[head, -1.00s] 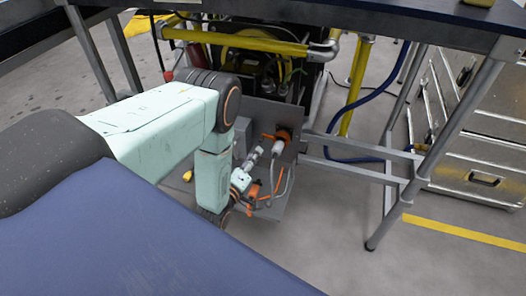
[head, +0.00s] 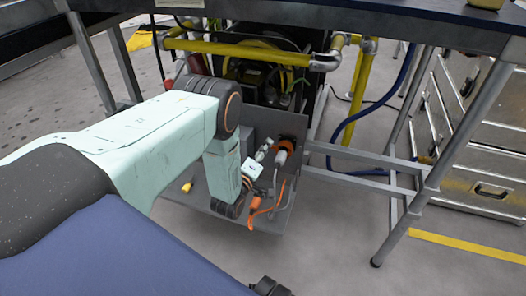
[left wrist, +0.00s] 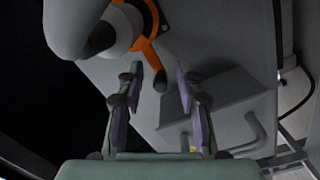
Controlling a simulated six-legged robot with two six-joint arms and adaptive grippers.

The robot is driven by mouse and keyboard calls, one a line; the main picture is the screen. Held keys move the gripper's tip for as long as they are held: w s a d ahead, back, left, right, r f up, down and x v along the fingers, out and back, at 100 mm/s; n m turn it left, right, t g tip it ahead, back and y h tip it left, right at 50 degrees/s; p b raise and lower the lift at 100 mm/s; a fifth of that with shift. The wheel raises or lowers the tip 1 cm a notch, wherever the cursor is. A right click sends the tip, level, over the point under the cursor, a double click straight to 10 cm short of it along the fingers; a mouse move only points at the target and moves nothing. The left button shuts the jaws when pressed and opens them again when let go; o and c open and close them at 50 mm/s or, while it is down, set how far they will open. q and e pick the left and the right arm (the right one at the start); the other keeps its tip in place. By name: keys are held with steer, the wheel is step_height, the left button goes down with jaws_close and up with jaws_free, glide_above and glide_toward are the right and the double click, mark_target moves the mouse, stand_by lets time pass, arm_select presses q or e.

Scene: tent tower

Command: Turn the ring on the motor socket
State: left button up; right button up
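The motor socket is on a grey panel under the table, with an orange ring (head: 287,141) around it and a thick light-grey plug (head: 281,157) in it. In the left wrist view the orange ring (left wrist: 152,18) surrounds the plug (left wrist: 112,28) at the top, and its short lever (left wrist: 159,78) points down. My left gripper (left wrist: 160,76) is open, with one finger on each side of the lever's end; a gap shows on both sides. In the head view my left gripper (head: 263,153) is small beside the plug. My right gripper is not recognisable in view.
The grey panel (head: 268,125) has a lower plate with a hanging orange connector (head: 254,206) and grey cable. Yellow pipes (head: 240,52) run above. Table legs (head: 415,210) and metal drawers (head: 490,150) stand to the right. A dark part shows at the bottom edge.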

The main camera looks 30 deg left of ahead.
arm_select(q)
jaws_close()
steer(key=shift+s+r, duration=0.1)
stand_by(0.4)
steer(key=r+m+p, duration=0.2)
steer(key=m+p, duration=0.1)
steer(key=shift+d+m, duration=0.1)
steer(key=shift+m, duration=0.2)
steer(key=shift+w+d+r+m+g+y+p, duration=0.25)
steer(key=shift+d+r+m+p, duration=0.55)
steer(key=shift+m, duration=1.4)
steer(key=shift+w+d+r+m+g+y+p, duration=0.35)
steer(key=shift+d+m+p, duration=0.75)
steer(key=shift+m, duration=1.1)
steer(key=shift+w+d+r+m+g+y+p, duration=0.15)
steer(key=shift+d+r+m+p, duration=0.8)
steer(key=shift+m, duration=1.25)
steer(key=shift+a+f, duration=0.15)
steer(key=shift+f, duration=0.1)
